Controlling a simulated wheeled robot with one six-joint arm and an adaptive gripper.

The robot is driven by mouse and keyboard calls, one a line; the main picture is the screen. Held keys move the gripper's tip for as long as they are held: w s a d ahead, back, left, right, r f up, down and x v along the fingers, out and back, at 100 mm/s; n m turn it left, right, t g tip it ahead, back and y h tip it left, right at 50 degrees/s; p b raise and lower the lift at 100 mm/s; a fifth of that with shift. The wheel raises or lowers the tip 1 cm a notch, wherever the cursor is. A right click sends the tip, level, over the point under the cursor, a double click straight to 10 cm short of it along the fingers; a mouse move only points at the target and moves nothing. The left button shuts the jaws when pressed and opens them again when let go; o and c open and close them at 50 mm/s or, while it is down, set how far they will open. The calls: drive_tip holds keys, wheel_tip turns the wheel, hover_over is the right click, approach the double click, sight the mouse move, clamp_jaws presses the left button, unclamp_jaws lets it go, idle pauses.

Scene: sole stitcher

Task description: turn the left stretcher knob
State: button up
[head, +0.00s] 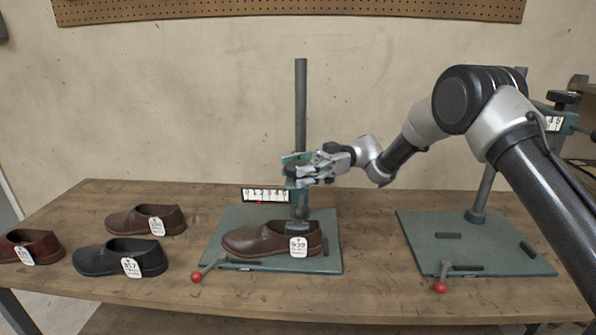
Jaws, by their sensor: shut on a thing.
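The left stretcher has a green base plate (234,221), an upright dark post (301,100) and a green head (288,158) carried on the post. A brown shoe (258,239) with a white tag sits on its base plate, under the head. My gripper (303,172) reaches in from the right at the head and is shut on the left stretcher knob. The fingers largely hide the knob, so its turn angle cannot be told. A white strip with dark marks (265,195) shows just below and left of the gripper.
The right stretcher (470,258) stands empty on the right, its upper part partly behind my arm. Black (120,258), brown (146,220) and red (30,246) shoes sit at the left of the wooden table (130,286). Red-knobbed levers (196,277) project at the front of both plates.

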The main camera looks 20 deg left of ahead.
drive_tip(key=shift+r+n+g+h, duration=0.1)
drive_tip(key=shift+n+g+h, duration=0.3)
drive_tip(key=shift+h, duration=0.1)
drive_tip(key=o, duration=1)
drive_tip(key=v, duration=1.1)
drive_tip(key=shift+w+d, duration=0.2)
drive_tip(key=shift+w, duration=0.15)
